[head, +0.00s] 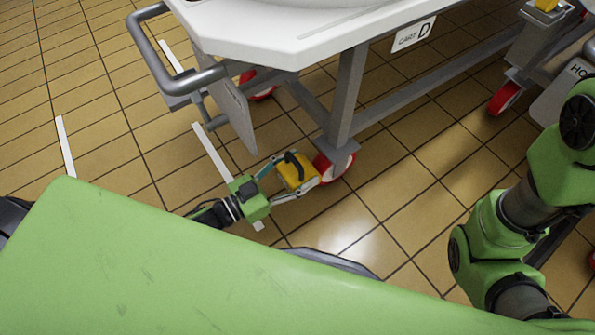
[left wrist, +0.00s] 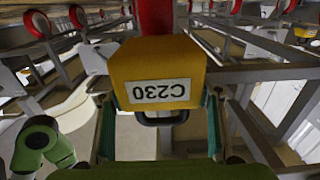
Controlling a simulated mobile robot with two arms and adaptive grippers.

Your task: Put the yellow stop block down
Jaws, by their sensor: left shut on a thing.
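The yellow stop block (head: 302,177) with a black handle is in my left gripper (head: 287,177), low beside the cart. The block sits right by a red caster wheel (head: 334,167) of cart D; I cannot tell from the head view if it touches the floor. In the left wrist view the block (left wrist: 157,62) fills the middle, its label C230 upside down. The two fingers of my left gripper (left wrist: 160,118) stand on both sides of it, and the red wheel (left wrist: 154,15) shows directly behind it. My right gripper is out of view.
The white cart (head: 290,45) marked D has a grey frame, with a leg above the wheel and a handle rail (head: 160,65) at the left. Another cart with a red wheel (head: 503,97) stands at the right. Tiled floor (head: 400,200) between them is clear.

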